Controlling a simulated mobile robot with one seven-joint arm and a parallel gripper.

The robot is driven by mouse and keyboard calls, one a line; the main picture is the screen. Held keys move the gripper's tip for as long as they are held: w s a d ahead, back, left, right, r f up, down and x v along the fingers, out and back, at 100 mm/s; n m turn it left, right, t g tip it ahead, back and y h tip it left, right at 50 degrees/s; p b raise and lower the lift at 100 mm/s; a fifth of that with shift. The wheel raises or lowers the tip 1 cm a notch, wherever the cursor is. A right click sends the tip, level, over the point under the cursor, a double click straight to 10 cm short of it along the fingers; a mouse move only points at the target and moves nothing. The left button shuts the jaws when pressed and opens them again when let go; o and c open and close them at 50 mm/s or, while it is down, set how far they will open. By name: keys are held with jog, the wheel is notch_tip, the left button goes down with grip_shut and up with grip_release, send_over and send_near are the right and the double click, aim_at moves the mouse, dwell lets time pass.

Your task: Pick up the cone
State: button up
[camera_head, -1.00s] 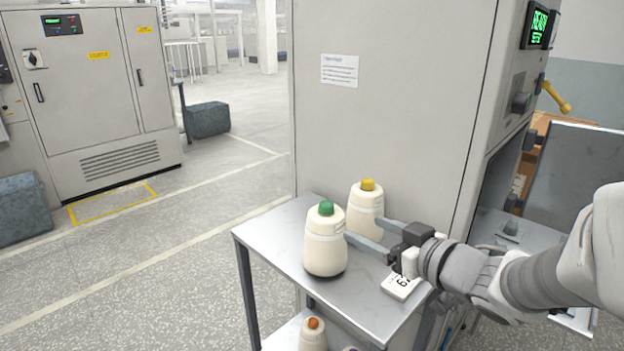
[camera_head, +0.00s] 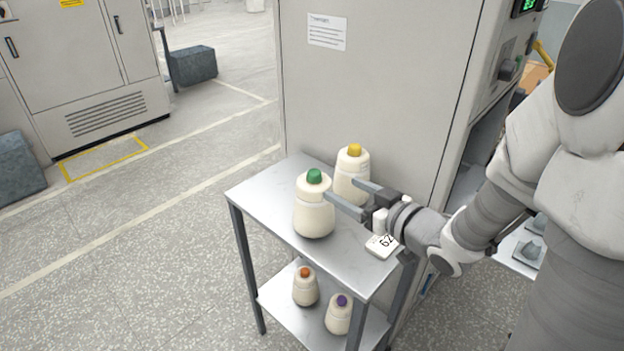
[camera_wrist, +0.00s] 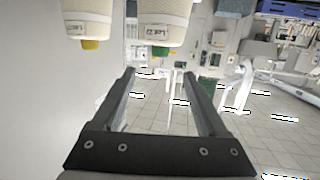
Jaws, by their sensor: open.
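A cream cone with a green tip (camera_head: 314,214) stands upright at the front of the small metal table's top (camera_head: 268,188). A like cone with a yellow tip (camera_head: 350,182) stands behind it, near the cabinet. My gripper (camera_head: 342,189) is open and empty, at the right of both cones, its fingers pointing left. One fingertip is by the green-tipped cone's right side, the other by the yellow-tipped cone; contact cannot be told. In the wrist view the cones appear upside down: the green-tipped cone (camera_wrist: 162,22) is above the fingertips (camera_wrist: 187,70), the yellow-tipped cone (camera_wrist: 88,22) further left.
An orange-tipped cone (camera_head: 305,290) and a purple-tipped cone (camera_head: 338,318) stand on the lower shelf. A white numbered block (camera_head: 381,246) lies on the top below my gripper. A tall grey cabinet (camera_head: 375,90) closes off the back. The floor at left is open.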

aim_at(310, 171)
jog(key=b+x, duration=0.1)
jog(key=x, duration=0.7)
jog(key=shift+s, duration=0.1)
jog(key=shift+b+x, duration=0.35)
jog(key=shift+x, duration=3.1)
grip_shut()
